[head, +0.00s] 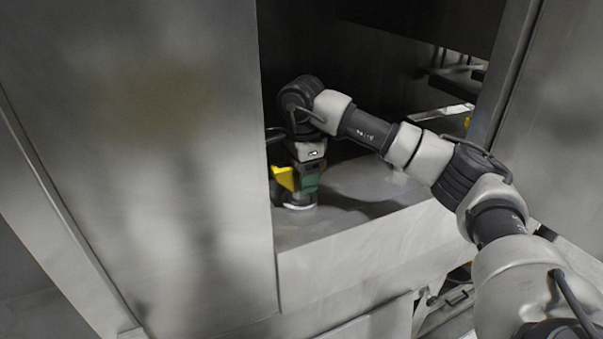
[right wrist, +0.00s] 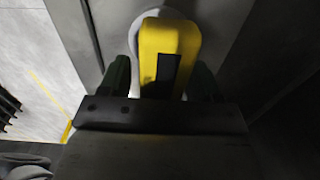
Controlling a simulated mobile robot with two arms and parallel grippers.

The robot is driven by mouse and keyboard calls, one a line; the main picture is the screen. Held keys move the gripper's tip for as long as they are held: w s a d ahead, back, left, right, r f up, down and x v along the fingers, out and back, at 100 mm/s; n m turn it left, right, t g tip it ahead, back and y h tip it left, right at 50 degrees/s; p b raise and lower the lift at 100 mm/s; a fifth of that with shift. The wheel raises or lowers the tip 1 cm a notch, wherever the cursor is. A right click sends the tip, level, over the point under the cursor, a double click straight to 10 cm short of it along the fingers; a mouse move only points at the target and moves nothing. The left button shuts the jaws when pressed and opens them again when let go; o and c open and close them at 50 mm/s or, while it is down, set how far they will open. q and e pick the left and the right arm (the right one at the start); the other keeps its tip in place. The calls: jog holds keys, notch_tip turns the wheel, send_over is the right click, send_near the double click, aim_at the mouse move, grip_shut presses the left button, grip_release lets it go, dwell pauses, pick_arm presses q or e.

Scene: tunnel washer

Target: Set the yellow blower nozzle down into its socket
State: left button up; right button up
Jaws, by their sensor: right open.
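The yellow blower nozzle (head: 283,178) stands on the grey ledge inside the machine opening, at the round pale metal socket (head: 299,201). In the right wrist view the nozzle (right wrist: 168,40) is a yellow rounded body with a dark slot, and the pale round rim of the socket (right wrist: 139,22) shows behind it. My right gripper (head: 306,186) is down at the nozzle and partly covers it. In the right wrist view my right gripper (right wrist: 160,76) is open, with one green-dark finger on each side of the nozzle. How deep the nozzle sits is hidden. My left gripper is not in view.
A large metal panel (head: 150,150) borders the opening on the left, and another panel (head: 560,130) on the right. The ledge (head: 350,195) right of the nozzle is clear. The inside behind is dark.

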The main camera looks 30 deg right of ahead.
notch_tip(320, 180, up, 10)
jog(key=shift+f+b, duration=0.2)
jog(key=shift+b, duration=0.55)
jog(key=shift+r, duration=0.6)
